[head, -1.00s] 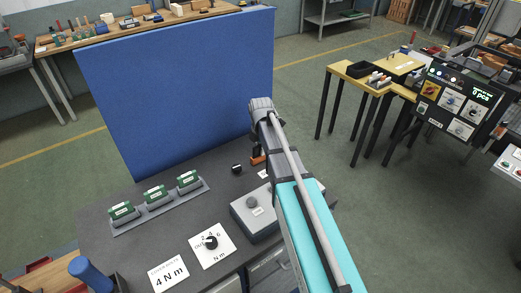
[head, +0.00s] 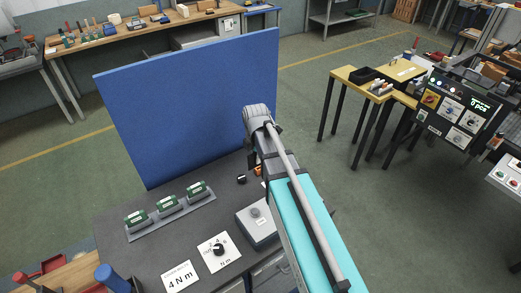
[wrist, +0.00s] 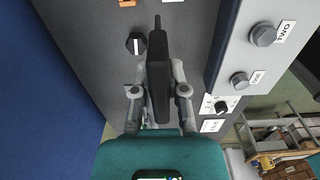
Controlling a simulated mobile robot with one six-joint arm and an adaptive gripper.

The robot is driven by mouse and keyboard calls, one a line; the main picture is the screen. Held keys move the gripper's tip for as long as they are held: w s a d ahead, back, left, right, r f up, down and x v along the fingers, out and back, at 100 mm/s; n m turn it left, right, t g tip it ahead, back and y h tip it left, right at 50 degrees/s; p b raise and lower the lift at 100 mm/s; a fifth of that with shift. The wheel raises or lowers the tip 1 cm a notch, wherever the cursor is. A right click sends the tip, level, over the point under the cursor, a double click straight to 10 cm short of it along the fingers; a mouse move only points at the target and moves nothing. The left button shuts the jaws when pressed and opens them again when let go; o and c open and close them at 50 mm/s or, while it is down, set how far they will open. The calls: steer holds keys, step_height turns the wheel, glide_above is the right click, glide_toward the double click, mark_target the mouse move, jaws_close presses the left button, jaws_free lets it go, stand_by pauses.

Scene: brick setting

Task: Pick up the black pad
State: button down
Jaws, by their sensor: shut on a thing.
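The black pad (wrist: 158,75) is a long dark piece with a narrow tip, seen in the middle of the wrist view. My gripper (wrist: 160,92) is shut on it, one finger on each side. The pad stands out past the fingers, over the dark grey bench top. In the head view my arm covers most of the gripper, and I cannot make out the pad there.
The dark bench (head: 150,262) carries a black knob (head: 241,179), a grey box with bolts (head: 257,222), a dial card (head: 219,252) and a rack of green-topped blocks (head: 170,217). A blue panel (head: 190,105) stands behind. An orange piece (wrist: 127,3) lies near the knob.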

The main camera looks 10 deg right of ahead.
steer(key=s+a+r+p, duration=0.2)
steer(key=s+a, duration=0.1)
steer(key=s, duration=0.2)
steer(key=shift+a+r, duration=0.25)
steer(key=shift+r, duration=0.1)
